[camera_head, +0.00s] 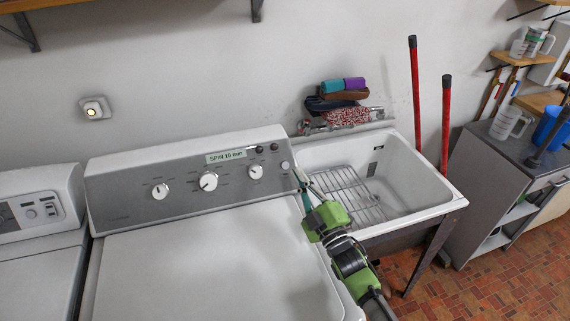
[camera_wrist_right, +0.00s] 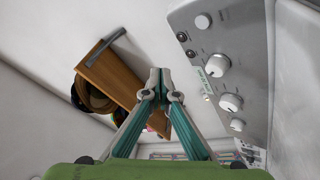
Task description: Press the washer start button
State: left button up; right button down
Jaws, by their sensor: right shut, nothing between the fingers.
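The washer (camera_head: 200,255) is white with a grey control panel (camera_head: 130,190) along its back. The panel has three white dials, two small dark buttons and a small round white button (camera_head: 285,165) at its right end. This white button also shows in the right wrist view (camera_wrist_right: 202,21); I cannot read whether it is the start button. A label (camera_head: 225,157) reads "SPIN 10 min". My right gripper (camera_head: 299,176) is shut and empty, its tips just right of the panel's right end in the head view. In the wrist view its tips (camera_wrist_right: 160,76) appear apart from the panel. My left gripper is not in view.
A white utility tub (camera_head: 405,175) with a wire rack (camera_head: 345,192) stands right of the washer. Another white machine (camera_head: 35,210) stands at left. A cabinet (camera_head: 510,165) stands at right. The washer's top is clear.

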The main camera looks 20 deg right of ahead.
aim_at(285, 165)
jog(key=w+f+b, duration=0.1)
jog(key=w+b, duration=0.1)
jog(key=w+f+b, duration=0.2)
jog(key=w+b, duration=0.1)
jog(key=w+f+b, duration=0.1)
jog(key=w+b, duration=0.1)
jog(key=shift+w+a+f, duration=0.15)
jog(key=shift+a+f, duration=0.05)
jog(key=shift+f, duration=0.15)
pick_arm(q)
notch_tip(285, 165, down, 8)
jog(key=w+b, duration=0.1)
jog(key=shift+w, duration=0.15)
pick_arm(e)
jog(key=shift+w, duration=0.45)
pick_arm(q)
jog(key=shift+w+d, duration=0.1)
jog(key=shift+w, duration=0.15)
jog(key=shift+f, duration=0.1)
pick_arm(e)
jog(key=shift+f, duration=0.1)
pick_arm(q)
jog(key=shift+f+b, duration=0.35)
jog(key=shift+b, duration=0.05)
pick_arm(e)
jog(key=shift+w+f, duration=0.15)
jog(key=shift+w, duration=0.2)
